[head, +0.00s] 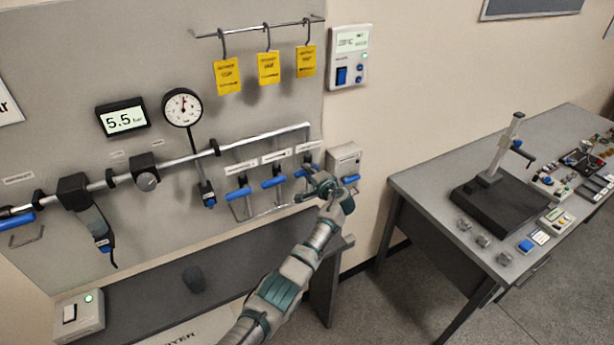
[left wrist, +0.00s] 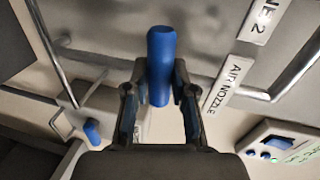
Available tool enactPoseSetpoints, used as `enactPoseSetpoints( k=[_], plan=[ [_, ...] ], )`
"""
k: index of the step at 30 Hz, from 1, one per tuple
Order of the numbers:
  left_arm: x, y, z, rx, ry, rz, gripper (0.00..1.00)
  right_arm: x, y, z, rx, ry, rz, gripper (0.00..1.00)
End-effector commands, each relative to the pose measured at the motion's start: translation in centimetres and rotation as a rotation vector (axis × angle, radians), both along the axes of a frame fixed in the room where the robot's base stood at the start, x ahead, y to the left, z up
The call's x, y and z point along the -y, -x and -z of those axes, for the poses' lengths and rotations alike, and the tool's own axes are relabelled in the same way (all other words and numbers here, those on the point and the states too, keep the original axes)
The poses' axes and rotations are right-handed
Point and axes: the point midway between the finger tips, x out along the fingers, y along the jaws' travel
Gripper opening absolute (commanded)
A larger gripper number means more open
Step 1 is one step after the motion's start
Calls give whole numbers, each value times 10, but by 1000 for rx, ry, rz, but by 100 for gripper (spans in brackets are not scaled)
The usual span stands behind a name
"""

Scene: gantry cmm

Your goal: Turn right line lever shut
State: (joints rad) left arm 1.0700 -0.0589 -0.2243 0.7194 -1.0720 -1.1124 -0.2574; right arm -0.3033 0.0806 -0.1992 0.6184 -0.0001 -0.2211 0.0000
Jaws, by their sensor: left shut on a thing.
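Three blue-handled levers hang in a row under white labels on the grey panel in the head view: a left one (head: 238,193), a middle one (head: 272,183) and a right one (head: 303,171). My left gripper (head: 318,184) is at the right one, partly covering it. In the left wrist view a blue lever handle (left wrist: 161,62) stands between the two fingers of my left gripper (left wrist: 160,92), which is shut on it. A label reading AIR NOZZLE (left wrist: 227,85) is beside the handle, with one ending in "NE 2" (left wrist: 263,20) beyond. My right gripper is not in view.
A grey box (head: 344,158) with another blue handle (head: 351,179) is just right of the gripper. Yellow tags (head: 268,68) hang above. A gauge (head: 182,107) and a 5.5 bar display (head: 124,118) are at left. A workbench (head: 425,190) stands at right.

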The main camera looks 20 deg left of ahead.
Motion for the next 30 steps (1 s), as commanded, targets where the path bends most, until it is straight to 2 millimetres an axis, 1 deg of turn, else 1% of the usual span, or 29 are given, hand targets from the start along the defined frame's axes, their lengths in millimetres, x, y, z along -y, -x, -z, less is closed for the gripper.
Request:
enactPoseSetpoints(
  k=[9,22,23,24,25,26,30],
  plan=[
    [2,-1,-1,-64,-52,3,0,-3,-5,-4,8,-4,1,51],
    [2,-1,-1,-72,-58,4,0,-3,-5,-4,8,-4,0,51],
    [2,-1,0,-72,-58,4,27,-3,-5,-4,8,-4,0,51],
    [2,-1,0,-72,-58,4,37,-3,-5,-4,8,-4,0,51],
    [2,-1,0,-72,-58,4,45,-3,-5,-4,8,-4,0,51],
    [2,-1,-1,-72,-58,4,51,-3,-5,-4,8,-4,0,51],
    [1,0,-2,-69,-58,3,51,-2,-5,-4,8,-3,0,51]
  ],
)
